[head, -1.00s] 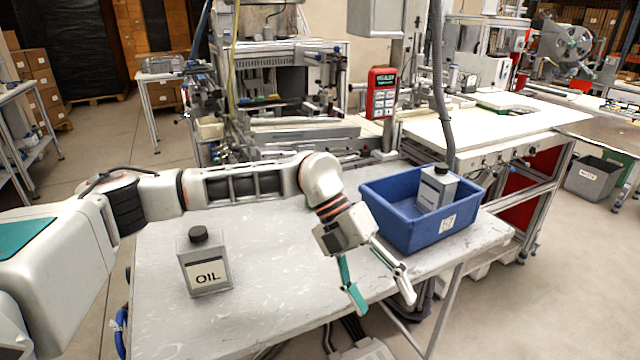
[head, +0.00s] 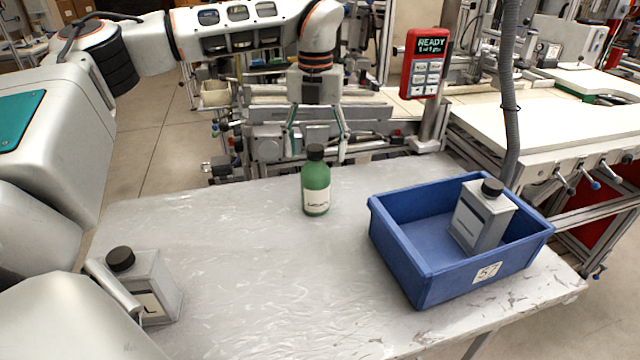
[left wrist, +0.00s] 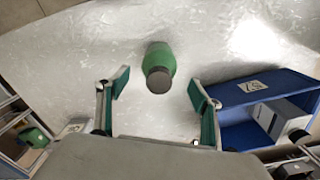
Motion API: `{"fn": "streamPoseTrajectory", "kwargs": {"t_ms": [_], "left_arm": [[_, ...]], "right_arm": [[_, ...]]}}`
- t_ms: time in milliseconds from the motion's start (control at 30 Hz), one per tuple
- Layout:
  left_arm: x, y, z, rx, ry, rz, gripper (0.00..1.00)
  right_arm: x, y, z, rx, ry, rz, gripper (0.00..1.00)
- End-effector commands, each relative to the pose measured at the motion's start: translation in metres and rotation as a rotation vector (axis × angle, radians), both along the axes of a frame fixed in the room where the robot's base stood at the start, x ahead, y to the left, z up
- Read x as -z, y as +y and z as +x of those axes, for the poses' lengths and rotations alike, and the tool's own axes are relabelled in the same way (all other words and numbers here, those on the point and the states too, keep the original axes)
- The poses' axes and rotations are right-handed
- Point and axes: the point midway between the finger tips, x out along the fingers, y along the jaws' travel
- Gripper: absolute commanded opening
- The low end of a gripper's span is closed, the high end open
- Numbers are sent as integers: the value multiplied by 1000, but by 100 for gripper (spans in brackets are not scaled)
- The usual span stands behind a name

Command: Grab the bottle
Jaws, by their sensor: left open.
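A green bottle (head: 315,194) with a dark cap and a pale label stands upright near the far edge of the grey table. My left gripper (head: 317,156) is open and empty at the bottle's far side, its two fingers pointing down and spread wider than the cap. In the left wrist view the bottle (left wrist: 160,60) lies ahead, centred between the spread fingertips of the gripper (left wrist: 160,84). I see clear space between the bottle and each finger. My right gripper is not seen.
A blue bin (head: 462,277) with a grey container (head: 481,218) inside stands on the right of the table (head: 250,275). A grey can (head: 158,277) stands at the left, partly hidden by my body. The middle of the table is clear. Machinery stands behind the table.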

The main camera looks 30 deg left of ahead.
Motion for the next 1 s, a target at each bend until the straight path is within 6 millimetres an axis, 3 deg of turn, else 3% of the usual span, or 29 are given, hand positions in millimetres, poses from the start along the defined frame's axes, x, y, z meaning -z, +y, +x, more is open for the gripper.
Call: {"fn": "streamPoseTrajectory", "kwargs": {"t_ms": [433,700,733,900,1000], "left_arm": [[54,3,1,3,6,-2,66],[57,3,1,2,-1,-3,66],[56,3,1,2,-1,-3,63],[57,3,1,2,-1,-2,19],[56,3,1,2,-2,-2,15]], "right_arm": [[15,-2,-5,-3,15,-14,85],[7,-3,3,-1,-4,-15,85],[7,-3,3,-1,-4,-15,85],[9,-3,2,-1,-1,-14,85],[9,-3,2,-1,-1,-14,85]]}}
